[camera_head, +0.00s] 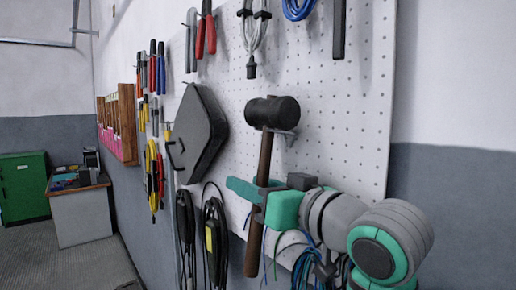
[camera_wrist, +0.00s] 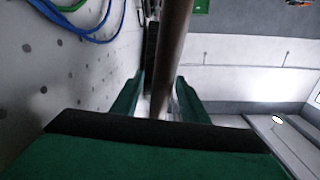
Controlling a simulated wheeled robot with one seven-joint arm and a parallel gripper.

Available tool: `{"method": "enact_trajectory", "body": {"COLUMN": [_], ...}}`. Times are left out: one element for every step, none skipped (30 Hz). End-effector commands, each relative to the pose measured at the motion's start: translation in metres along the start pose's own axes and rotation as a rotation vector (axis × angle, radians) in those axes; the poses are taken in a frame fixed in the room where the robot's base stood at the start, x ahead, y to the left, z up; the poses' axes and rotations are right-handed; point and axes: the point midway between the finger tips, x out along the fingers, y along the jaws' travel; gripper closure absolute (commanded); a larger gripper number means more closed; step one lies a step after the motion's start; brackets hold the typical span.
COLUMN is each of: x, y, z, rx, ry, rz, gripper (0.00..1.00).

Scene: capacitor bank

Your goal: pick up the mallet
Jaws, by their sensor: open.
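The mallet (camera_head: 272,112) hangs head-up on the white pegboard in the head view, its black head on a small bracket and its brown handle hanging down. My gripper (camera_head: 257,190) is at the middle of the handle, coming from the right. In the wrist view the handle (camera_wrist: 172,50) runs down between the two green fingers of my gripper (camera_wrist: 158,98). The fingers are open, with a gap visible beside the handle. The fingers' exact contact with the handle cannot be told.
The pegboard (camera_head: 345,120) holds a black case (camera_head: 198,135) left of the mallet, red-handled pliers (camera_head: 206,35) above, and coiled dark cables (camera_head: 213,225) below left. Blue and green cables (camera_head: 308,262) hang beneath my arm. A green cabinet (camera_head: 23,187) and desk (camera_head: 82,212) stand far left.

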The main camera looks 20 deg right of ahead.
Motion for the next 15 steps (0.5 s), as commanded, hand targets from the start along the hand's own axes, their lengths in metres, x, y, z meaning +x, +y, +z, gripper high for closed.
{"method": "enact_trajectory", "body": {"x": [0.0022, 0.0031, 0.0038, 0.0041, 0.0042, 0.0042, 0.0042, 0.0042, 0.0041, 0.0041, 0.0041, 0.0041, 0.0041, 0.0041, 0.0040], "y": [-0.0003, -0.0004, -0.0004, -0.0004, -0.0004, -0.0004, -0.0004, -0.0004, -0.0004, -0.0004, -0.0004, -0.0004, -0.0004, -0.0003, -0.0004], "z": [0.0000, 0.0000, 0.0000, 0.0000, 0.0000, 0.0000, 0.0000, 0.0000, 0.0000, 0.0000, 0.0000, 0.0000, 0.0001, 0.0000, 0.0000], "rx": [0.000, 0.000, 0.000, 0.000, 0.000, 0.000, 0.000, 0.000, 0.000, 0.000, 0.000, 0.000, 0.000, 0.000, 0.000], "ry": [0.000, 0.000, 0.000, 0.000, 0.000, 0.000, 0.000, 0.000, 0.000, 0.000, 0.000, 0.000, 0.000, 0.000, 0.000], "rz": [0.001, 0.002, 0.002, 0.003, 0.003, 0.003, 0.003, 0.003, 0.003, 0.003, 0.003, 0.003, 0.003, 0.003, 0.003], "gripper": [0.60, 0.60, 0.60, 0.60, 0.60, 0.60, 0.60, 0.60, 0.60, 0.64, 0.72, 0.81, 0.88, 0.95, 1.00]}}
